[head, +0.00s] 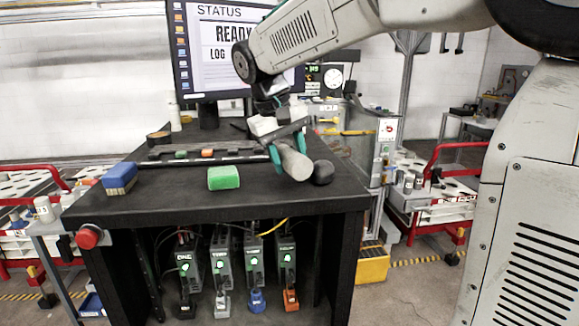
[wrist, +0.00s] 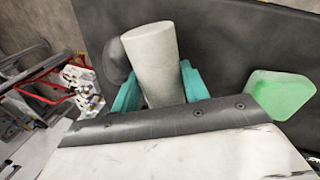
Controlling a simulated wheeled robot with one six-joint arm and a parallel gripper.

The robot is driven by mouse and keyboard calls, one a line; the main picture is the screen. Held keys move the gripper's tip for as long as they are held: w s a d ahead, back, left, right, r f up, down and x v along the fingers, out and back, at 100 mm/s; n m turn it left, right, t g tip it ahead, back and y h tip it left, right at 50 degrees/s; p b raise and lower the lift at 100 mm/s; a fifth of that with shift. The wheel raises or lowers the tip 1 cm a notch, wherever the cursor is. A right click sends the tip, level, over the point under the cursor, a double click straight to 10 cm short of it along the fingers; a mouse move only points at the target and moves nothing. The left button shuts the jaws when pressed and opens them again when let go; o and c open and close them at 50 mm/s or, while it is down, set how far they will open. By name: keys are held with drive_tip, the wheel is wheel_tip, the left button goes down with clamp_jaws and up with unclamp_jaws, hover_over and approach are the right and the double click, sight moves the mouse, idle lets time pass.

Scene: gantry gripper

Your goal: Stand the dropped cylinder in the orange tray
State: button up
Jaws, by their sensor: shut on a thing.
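A pale grey cylinder (head: 296,164) is held tilted between the teal fingers of my gripper (head: 288,149), above the right part of the black table. Its free end points down and toward the front. In the wrist view the cylinder (wrist: 150,62) fills the space between both fingers. My gripper (wrist: 158,88) is shut on it. I cannot surely pick out the orange tray.
A green block (head: 223,178) lies left of the cylinder. A dark rounded object (head: 322,172) stands close on its right. A blue block (head: 120,179) is at the table's left. A monitor (head: 222,45) stands behind. The front strip of the table (head: 200,205) is clear.

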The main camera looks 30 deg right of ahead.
sight(290, 171)
drive_tip(key=shift+f, duration=1.2)
drive_tip(key=shift+f, duration=0.35)
drive_tip(key=o, duration=1.1)
drive_tip(key=shift+s+f, duration=0.15)
drive_tip(key=shift+f, duration=0.05)
drive_tip(key=shift+o, duration=0.2)
